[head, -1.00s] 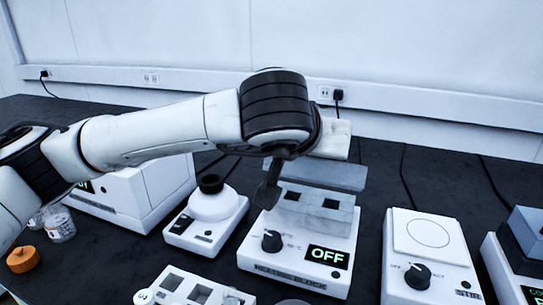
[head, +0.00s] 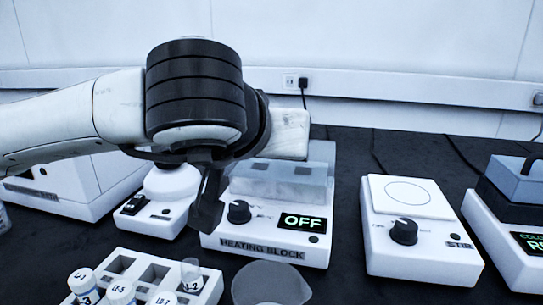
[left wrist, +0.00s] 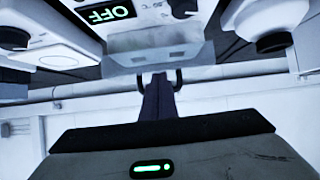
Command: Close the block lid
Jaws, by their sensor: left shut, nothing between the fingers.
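The white heating block (head: 268,250) stands mid-bench, with a dial and a display reading OFF. Its grey metal block (head: 280,187) has two dark wells on top. A grey plate, which looks like the lid (head: 322,153), stands raised behind the wells, partly hidden by my arm. My left gripper (head: 207,208) is shut and empty, pointing down at the unit's left front, beside the dial. In the left wrist view its dark fingers (left wrist: 158,100) show below the grey block (left wrist: 158,45); contact cannot be told. My right gripper is not in view.
A white device with a round top (head: 165,205) stands close left of the heating block. A stirrer (head: 420,250) is to the right. A tube rack (head: 150,270) and a clear round dish (head: 270,285) are in front. A lidded blue-grey unit (head: 515,190) is far right.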

